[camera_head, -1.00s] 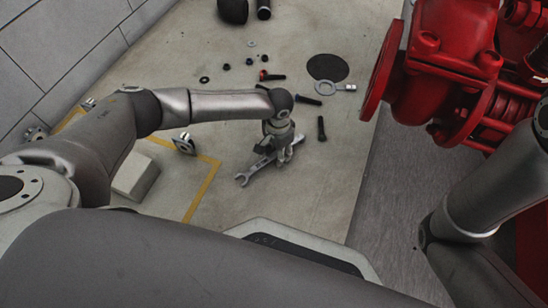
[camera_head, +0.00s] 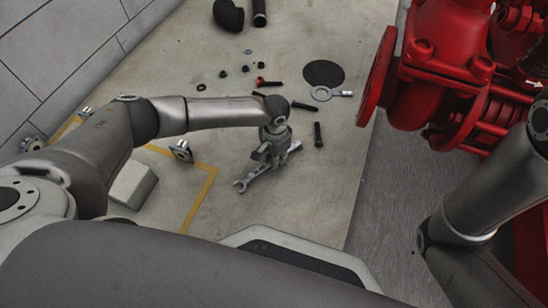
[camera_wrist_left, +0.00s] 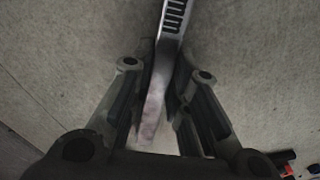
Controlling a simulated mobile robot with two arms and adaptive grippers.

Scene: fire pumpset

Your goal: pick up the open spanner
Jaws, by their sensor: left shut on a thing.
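The open spanner (camera_head: 246,183) is a grey metal wrench with an open jaw at its lower left end. In the head view it lies slanted under my left gripper (camera_head: 274,157), which hides its middle. In the left wrist view the spanner (camera_wrist_left: 171,28) runs between the two fingers of my left gripper (camera_wrist_left: 160,95), which are shut on it. I cannot tell whether the spanner is clear of the floor. My right gripper is out of view; only part of my right arm shows at the right.
A red pump (camera_head: 435,60) stands at the right. A pale block (camera_head: 133,185) sits at the left.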

